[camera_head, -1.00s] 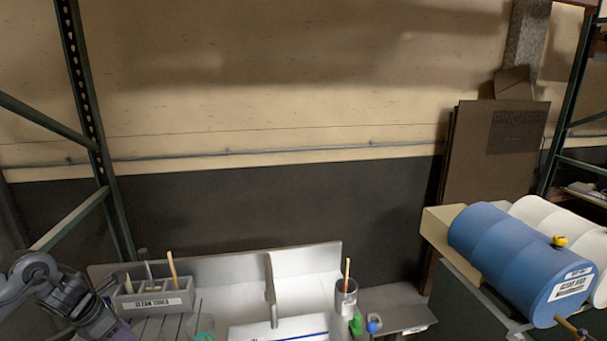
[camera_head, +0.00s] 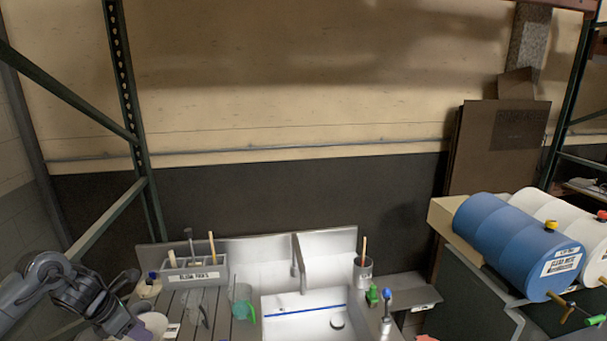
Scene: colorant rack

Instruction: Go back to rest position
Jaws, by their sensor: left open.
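My left gripper (camera_head: 136,330) is at the lower left of the head view, its arm coming in from the left edge. Its fingers point down and to the right, and their tips are near the bottom edge of the picture. It is open, and I see nothing held in it. It is in front of and left of the grey tool holder (camera_head: 195,274), close to pale round containers on the counter. My right gripper is not in the head view.
A sink (camera_head: 302,322) with a faucet (camera_head: 299,264) is at bottom centre. A cup with a stick (camera_head: 362,271) stands right of it. A blue barrel (camera_head: 520,245) and a white barrel (camera_head: 570,222) lie at the right. A green rack post (camera_head: 128,100) rises behind my left arm.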

